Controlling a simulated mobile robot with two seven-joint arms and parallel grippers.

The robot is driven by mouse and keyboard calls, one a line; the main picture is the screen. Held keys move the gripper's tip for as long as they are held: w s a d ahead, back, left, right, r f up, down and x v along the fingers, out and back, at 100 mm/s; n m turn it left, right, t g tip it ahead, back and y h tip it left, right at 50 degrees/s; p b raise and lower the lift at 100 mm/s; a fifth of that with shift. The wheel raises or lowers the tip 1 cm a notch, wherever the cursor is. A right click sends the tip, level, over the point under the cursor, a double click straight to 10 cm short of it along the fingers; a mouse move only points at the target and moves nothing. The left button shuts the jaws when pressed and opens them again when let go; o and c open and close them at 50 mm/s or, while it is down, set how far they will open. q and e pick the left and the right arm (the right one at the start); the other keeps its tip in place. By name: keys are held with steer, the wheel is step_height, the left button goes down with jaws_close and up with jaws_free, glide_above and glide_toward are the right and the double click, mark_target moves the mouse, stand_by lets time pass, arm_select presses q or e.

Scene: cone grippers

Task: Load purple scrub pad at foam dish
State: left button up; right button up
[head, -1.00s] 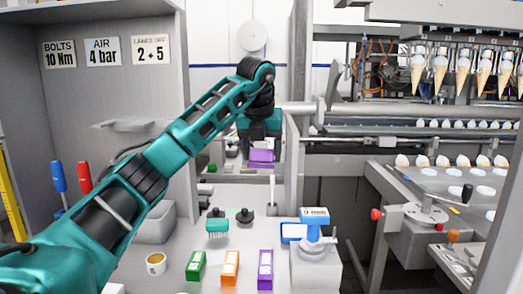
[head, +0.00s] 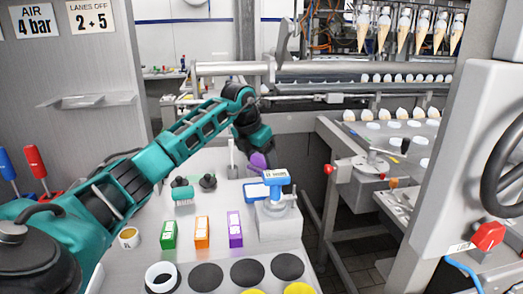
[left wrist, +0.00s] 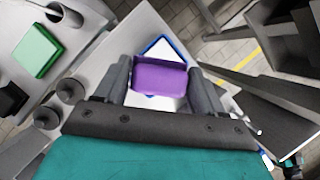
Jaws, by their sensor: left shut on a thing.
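The purple scrub pad (head: 257,161) is in my left gripper (head: 253,153), partly hidden by it in the head view. In the left wrist view the purple pad (left wrist: 160,76) sits between the two dark fingers of the left gripper (left wrist: 164,88), which are shut on it. A white, blue-rimmed dish (head: 256,191), likely the foam dish, lies beside a blue-topped labelled unit (head: 276,178). The pad is held above and behind it in the head view. In the left wrist view the blue-rimmed dish (left wrist: 171,47) shows partly behind the pad. My right gripper is not in view.
Green (head: 168,235), orange (head: 202,232) and purple (head: 235,229) boxes stand in front on the bench. An upright grey post (head: 232,158) stands near my gripper.

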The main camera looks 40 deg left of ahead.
mark_target(261, 168)
arm_select(q)
step_height(261, 168, down, 3)
steer(key=b, duration=0.3)
steer(key=shift+f, duration=0.2)
step_height(261, 168, down, 2)
steer(key=shift+f+b, duration=0.1)
steer(key=shift+b, duration=0.95)
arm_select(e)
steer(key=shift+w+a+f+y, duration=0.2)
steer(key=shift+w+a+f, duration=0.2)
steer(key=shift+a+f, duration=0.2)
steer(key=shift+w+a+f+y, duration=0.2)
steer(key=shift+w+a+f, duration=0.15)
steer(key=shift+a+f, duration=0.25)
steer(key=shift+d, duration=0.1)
arm_select(q)
steer(key=shift+f, duration=0.2)
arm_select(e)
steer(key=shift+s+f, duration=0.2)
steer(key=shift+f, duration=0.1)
arm_select(q)
steer(key=shift+f+b, duration=0.3)
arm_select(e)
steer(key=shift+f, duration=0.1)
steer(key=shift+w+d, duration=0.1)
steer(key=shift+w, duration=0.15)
